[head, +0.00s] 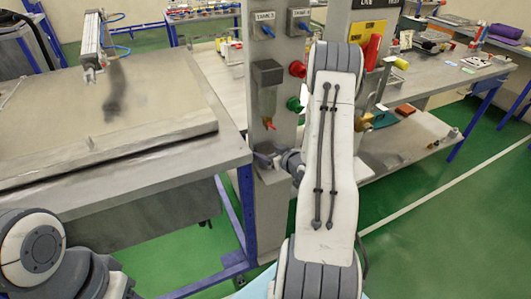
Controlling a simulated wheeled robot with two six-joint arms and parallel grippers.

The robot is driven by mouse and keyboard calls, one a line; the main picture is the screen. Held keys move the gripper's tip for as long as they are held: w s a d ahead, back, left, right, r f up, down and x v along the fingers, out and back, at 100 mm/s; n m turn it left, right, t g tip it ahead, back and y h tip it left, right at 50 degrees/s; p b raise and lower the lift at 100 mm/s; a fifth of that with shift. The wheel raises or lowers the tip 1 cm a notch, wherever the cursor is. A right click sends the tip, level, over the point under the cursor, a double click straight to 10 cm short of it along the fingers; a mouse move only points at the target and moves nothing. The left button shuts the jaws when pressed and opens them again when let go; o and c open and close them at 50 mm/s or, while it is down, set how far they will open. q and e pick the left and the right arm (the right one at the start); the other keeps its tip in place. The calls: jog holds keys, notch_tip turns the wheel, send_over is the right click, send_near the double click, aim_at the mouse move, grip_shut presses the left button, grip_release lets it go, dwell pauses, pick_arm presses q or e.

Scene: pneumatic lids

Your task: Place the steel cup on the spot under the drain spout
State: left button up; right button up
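The drain spout (268,124) is a small red tip under a clear bowl (267,103) on the grey upright panel. My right arm reaches up the middle of the head view. Its gripper (268,158) is small and grey, pointing left just below the spout, in front of the panel. Whether its fingers are open or shut is too small to tell. I cannot make out the steel cup or the spot under the spout; grey parts blend together there. Part of my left arm shows at the bottom left, with its gripper out of view.
The panel bears a red knob (297,69) and a green knob (294,104). Another workbench (465,75) with parts is behind at the right. Green floor is clear at the lower right.

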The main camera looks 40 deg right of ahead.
jog(key=shift+r, duration=0.15)
jog(key=shift+s+r, duration=0.1)
jog(key=shift+s, duration=0.05)
jog(key=b+v, duration=0.1)
jog(key=v, duration=1)
jog(key=shift+s, duration=0.35)
